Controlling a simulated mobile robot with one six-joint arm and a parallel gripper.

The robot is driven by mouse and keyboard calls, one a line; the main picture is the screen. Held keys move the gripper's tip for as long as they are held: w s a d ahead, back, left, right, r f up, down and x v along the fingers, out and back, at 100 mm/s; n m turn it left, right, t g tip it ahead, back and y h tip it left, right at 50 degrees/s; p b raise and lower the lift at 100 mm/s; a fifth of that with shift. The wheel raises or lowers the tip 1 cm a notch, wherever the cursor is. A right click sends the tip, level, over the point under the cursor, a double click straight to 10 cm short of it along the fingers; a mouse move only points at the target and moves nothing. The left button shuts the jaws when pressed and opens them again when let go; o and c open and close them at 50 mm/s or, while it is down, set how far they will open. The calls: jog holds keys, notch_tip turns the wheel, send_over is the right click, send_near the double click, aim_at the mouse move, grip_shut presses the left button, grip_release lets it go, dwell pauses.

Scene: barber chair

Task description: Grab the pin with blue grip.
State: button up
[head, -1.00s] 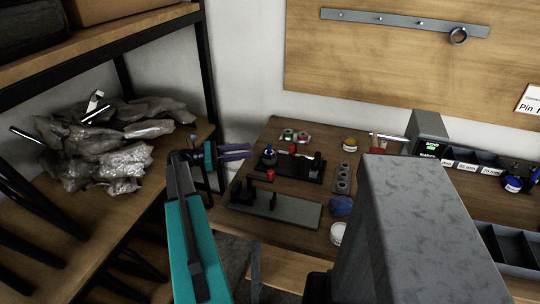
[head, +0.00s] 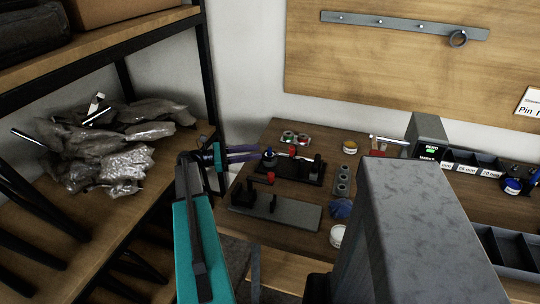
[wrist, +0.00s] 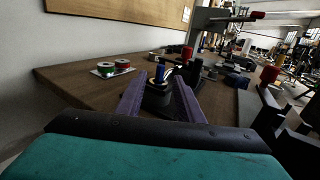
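The pin with the blue grip (head: 268,152) stands upright at the left end of a black fixture (head: 290,168) on the workbench. In the wrist view the blue grip (wrist: 160,73) shows straight ahead, between the lines of my two purple fingers. My gripper (head: 257,153) points right, with its fingertips just left of the pin. In the wrist view my gripper (wrist: 160,92) is open, with a clear gap between the fingers. Whether the fingertips reach around the pin is hard to tell. The pin's lower part is mostly hidden.
Red-topped pins (head: 271,177) stand near the fixture, close to a grey plate (head: 285,212) in front. Red and green spools (head: 295,138) lie behind. A shelf with wrapped bags (head: 105,145) stands left. Cups (head: 343,180) and a dark bin (head: 515,245) are to the right.

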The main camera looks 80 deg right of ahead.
aim_at(270, 155)
jog(key=shift+p+x, duration=0.4)
jog(key=shift+x, duration=1.7)
grip_shut()
